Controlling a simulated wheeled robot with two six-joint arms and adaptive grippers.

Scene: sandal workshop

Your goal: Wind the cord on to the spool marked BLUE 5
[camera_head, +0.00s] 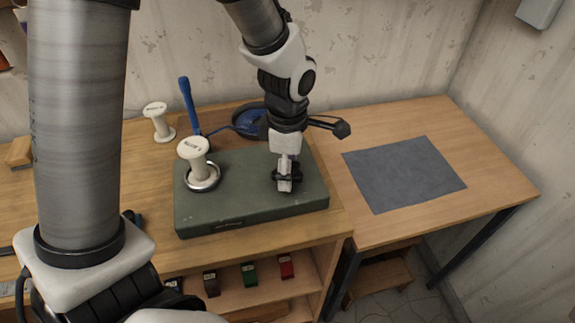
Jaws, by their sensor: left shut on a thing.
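A white spool (198,160) stands upright in a metal ring on the left of a green box (238,206). Its top bears small lettering that I cannot read for sure; I see no blue winding on it. Blue cord (224,128) lies behind the box, running between the foot of a blue upright post (187,100) and a dark blue round dish (246,121). My left gripper (287,182) points down at the right part of the box and is shut on a small dark part there, mostly hidden by the fingers. My right gripper is not in view.
A second white spool (158,122) stands behind on the bench, left of the post. A grey mat (404,173) lies on the side table at right, otherwise clear. Several coloured items, including a green one (249,274) and a red one (286,266), sit on the shelf below.

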